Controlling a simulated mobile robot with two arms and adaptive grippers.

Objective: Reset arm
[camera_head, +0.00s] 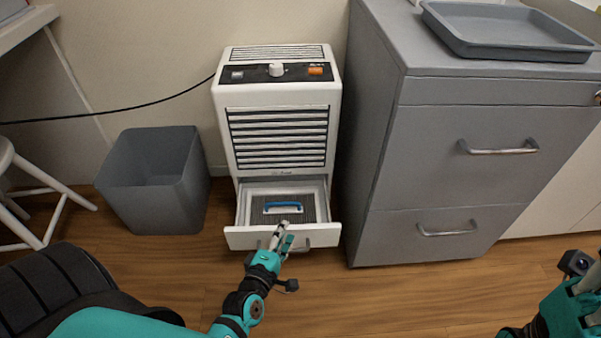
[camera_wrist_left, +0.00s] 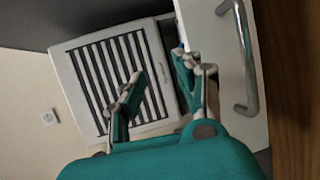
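My left gripper (camera_head: 281,236) is at the front of the open drawer (camera_head: 236,238) of a white air unit (camera_head: 277,130). It overlaps the drawer's front panel and handle in the head view; I cannot tell whether it touches them. In the left wrist view the left gripper's two fingers (camera_wrist_left: 160,95) stand apart with nothing between them, beside the drawer front and its handle (camera_wrist_left: 246,60). My right gripper (camera_head: 590,300) is only partly in view at the lower right edge, and its fingertips are not clear.
In the drawer lies a dark filter with a blue handle (camera_head: 282,206). A grey bin (camera_head: 153,183) stands left of the unit, a grey cabinet (camera_head: 455,170) close on its right, with a grey tray (camera_head: 505,42) on top. A white stool (camera_head: 30,200) is at far left. Wood floor in front is clear.

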